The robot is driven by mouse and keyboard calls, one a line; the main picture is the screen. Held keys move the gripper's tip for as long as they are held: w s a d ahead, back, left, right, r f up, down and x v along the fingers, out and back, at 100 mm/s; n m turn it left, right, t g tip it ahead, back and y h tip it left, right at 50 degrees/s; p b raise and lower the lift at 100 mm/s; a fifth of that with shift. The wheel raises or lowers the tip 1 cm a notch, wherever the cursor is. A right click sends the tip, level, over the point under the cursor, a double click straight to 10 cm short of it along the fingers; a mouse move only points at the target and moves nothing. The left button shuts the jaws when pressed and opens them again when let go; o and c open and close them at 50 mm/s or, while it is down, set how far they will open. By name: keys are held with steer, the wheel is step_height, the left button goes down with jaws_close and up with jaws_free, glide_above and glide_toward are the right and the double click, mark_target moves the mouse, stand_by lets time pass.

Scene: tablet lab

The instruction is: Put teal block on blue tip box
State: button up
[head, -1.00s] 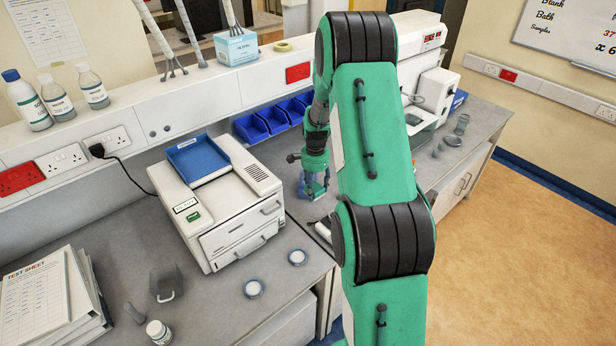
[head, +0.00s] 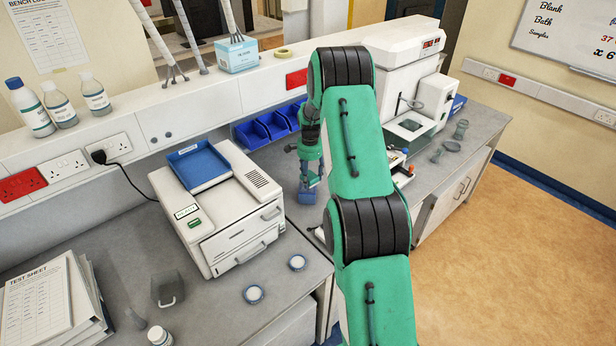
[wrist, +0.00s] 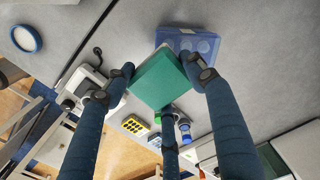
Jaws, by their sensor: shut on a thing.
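In the wrist view the teal block (wrist: 160,80) sits between the fingertips of my gripper (wrist: 158,72), which is shut on it. The blue tip box (wrist: 190,41), with round holes in its top, lies just beyond the block and is partly covered by it. In the head view my gripper (head: 310,178) points down over the bench, right above the blue tip box (head: 306,197). The block is small there and mostly hidden by the fingers. I cannot tell whether the block touches the box.
A white machine with a blue tray (head: 197,166) on top stands left of my gripper. Blue bins (head: 272,125) line the wall behind. A white instrument (head: 402,75) is at the back right.

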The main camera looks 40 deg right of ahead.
steer(key=shift+w+d+f, duration=0.1)
steer(key=shift+w+d, duration=0.3)
steer(key=shift+w, duration=0.25)
steer(key=shift+w+d+f, duration=0.1)
steer(key=shift+w+d, duration=0.25)
steer(key=shift+w, duration=0.3)
steer(key=shift+w+d, duration=0.4)
steer(key=shift+w, duration=0.25)
steer(key=shift+f+p, duration=0.1)
steer(key=shift+p, duration=0.2)
steer(key=shift+f+p, duration=0.35)
steer(key=shift+f, duration=1.3)
steer(key=shift+f, duration=0.15)
steer(key=o, duration=1.2)
steer(key=shift+c, duration=0.2)
step_height(320, 180, up, 12)
steer(key=b, duration=0.1)
steer(key=shift+b, duration=0.35)
